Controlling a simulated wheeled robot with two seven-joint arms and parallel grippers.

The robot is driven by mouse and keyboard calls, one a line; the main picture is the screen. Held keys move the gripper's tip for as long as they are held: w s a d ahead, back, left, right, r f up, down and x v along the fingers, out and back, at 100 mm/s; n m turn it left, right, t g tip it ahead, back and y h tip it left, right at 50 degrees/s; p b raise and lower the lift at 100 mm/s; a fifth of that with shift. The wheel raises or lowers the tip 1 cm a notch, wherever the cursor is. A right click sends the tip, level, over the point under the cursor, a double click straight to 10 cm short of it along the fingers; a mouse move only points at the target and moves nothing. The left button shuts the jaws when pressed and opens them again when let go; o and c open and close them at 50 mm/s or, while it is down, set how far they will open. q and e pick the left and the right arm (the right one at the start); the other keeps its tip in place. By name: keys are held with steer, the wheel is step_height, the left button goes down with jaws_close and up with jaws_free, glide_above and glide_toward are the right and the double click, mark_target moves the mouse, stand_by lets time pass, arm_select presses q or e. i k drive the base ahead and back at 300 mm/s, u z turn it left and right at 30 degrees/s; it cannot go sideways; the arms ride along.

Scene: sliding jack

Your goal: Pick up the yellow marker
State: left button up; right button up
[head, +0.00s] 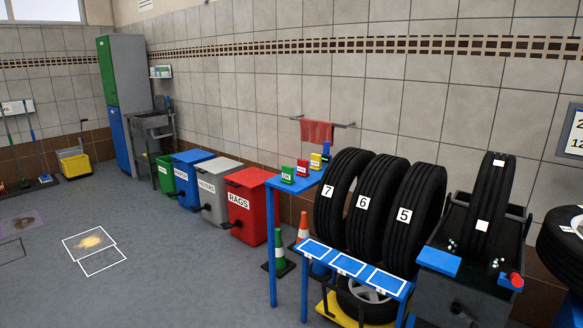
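The yellow marker (315,161) is a small upright block near the far end of a narrow blue stand (283,187). A red marker (302,168) and a green marker (288,175) labelled OK stand in front of it on the same stand. A blue marker (326,150) is behind it, close to the tires. The lettering on the yellow marker is too small to read. Neither of my grippers is in the head view.
Tires numbered 7 (329,190), 6 (363,202) and 5 (404,214) stand right of the blue stand.

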mark_target(316, 164)
steer(key=u, duration=0.6)
steer(key=i, duration=2.2)
steer(key=u, duration=0.35)
steer(key=i, duration=2.35)
steer(key=z, duration=1.3)
steer(key=i, duration=1.2)
steer(key=z, duration=1.2)
